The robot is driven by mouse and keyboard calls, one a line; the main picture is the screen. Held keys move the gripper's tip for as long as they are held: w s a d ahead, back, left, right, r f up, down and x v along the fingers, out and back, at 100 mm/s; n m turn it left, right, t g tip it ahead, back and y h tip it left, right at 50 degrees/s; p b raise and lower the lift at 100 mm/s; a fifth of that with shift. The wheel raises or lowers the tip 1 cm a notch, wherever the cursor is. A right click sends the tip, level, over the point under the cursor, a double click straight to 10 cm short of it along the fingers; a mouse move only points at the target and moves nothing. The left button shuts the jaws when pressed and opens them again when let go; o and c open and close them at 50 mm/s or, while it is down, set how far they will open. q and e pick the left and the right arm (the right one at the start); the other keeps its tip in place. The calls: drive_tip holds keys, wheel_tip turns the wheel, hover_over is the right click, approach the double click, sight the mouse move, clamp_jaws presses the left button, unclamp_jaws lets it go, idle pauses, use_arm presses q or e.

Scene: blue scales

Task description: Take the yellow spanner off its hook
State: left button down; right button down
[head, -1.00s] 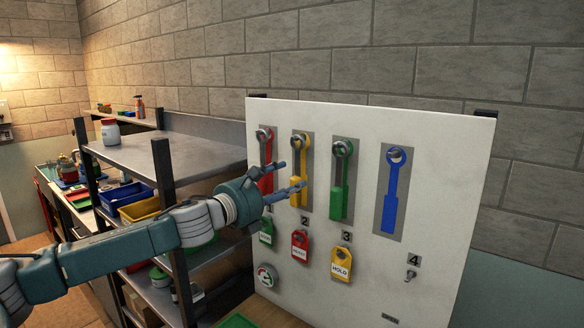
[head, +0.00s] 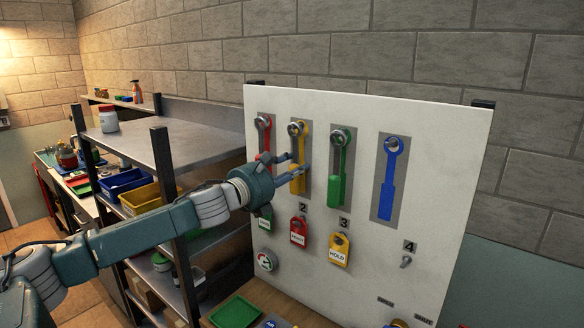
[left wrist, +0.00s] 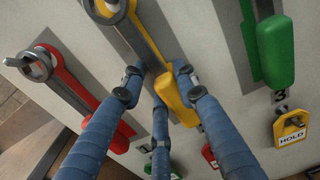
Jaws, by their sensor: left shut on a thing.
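The yellow spanner (head: 298,184) hangs upright on the white board, its ring end at the hook under number 2's column. My left gripper (head: 292,165) is at its handle, coming from the left, with its fingers closed around it. In the left wrist view, the blue fingers (left wrist: 158,88) sit on both sides of the yellow handle (left wrist: 173,99); the exact contact is partly hidden. The ring end (left wrist: 109,8) is cut off by the top edge there. My right gripper is not in view.
A red spanner (head: 263,137) hangs close on the left, partly behind my fingers. Tags, including a red one (head: 298,232), hang below. A metal shelf (head: 180,150) stands left of the board.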

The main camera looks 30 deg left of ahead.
use_arm(q)
drive_tip(key=shift+a+r+p, duration=0.2)
drive_tip(key=shift+r+p, duration=0.45)
drive_tip(key=shift+p, duration=0.2)
idle(0.5)
drive_tip(key=shift+r, duration=0.2)
idle(0.4)
drive_tip(key=shift+s, duration=0.15)
drive_tip(key=shift+s+f+b, duration=0.1)
drive_tip(key=shift+s+b, duration=0.2)
drive_tip(key=shift+b, duration=0.05)
drive_tip(key=s+b, duration=0.5)
drive_tip(key=s, duration=0.2)
drive_tip(key=shift+a, duration=0.25)
idle(0.7)
drive_tip(key=shift+s, duration=0.1)
